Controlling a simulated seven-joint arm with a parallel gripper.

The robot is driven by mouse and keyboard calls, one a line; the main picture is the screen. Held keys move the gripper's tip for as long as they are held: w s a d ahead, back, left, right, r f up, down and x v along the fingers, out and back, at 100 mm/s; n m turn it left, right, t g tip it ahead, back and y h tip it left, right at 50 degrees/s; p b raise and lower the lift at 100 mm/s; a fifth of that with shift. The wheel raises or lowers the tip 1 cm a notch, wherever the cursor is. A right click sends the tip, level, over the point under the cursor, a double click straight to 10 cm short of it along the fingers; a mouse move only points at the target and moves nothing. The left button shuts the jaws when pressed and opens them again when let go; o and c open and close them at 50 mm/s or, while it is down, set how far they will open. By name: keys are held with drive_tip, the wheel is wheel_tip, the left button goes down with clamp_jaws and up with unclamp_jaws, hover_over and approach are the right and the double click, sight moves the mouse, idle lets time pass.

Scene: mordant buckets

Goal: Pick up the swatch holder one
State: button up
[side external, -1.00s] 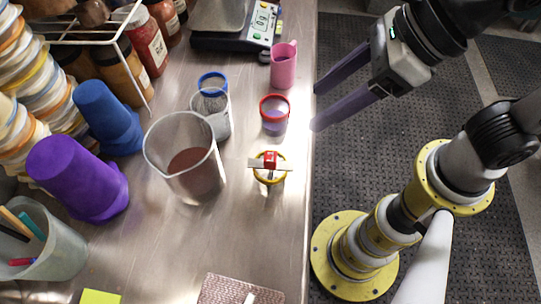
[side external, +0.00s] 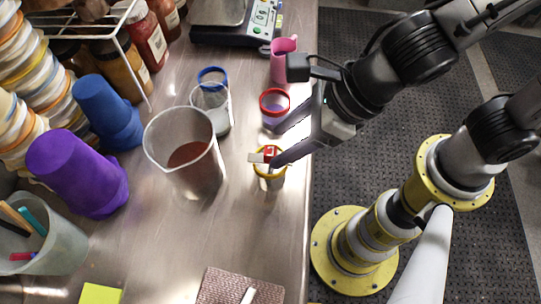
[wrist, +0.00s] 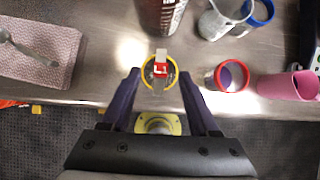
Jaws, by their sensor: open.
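The swatch holder, a red clip with a pale flat strip (side external: 269,154), lies across the top of a small yellow-rimmed cup (side external: 269,175) near the counter's edge. In the wrist view the red clip (wrist: 160,69) sits within the yellow rim (wrist: 173,66). My gripper (side external: 277,146) has come in over the counter edge; one purple finger overlaps the holder in the side view. In the wrist view my gripper (wrist: 159,75) is open, a finger on each side of the cup and holder, with nothing gripped. Contact cannot be told.
A red-rimmed cup (side external: 275,108) stands close by, with a pink jug (side external: 283,63) behind it. A beaker of brown liquid (side external: 186,168) and a blue-rimmed glass (side external: 210,97) stand to the left. A textured mat (side external: 225,289) lies in front; bare counter lies between.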

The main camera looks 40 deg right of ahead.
sight(272, 151)
drive_tip(key=shift+x, duration=1.6)
drive_tip(key=shift+d, duration=0.1)
clamp_jaws()
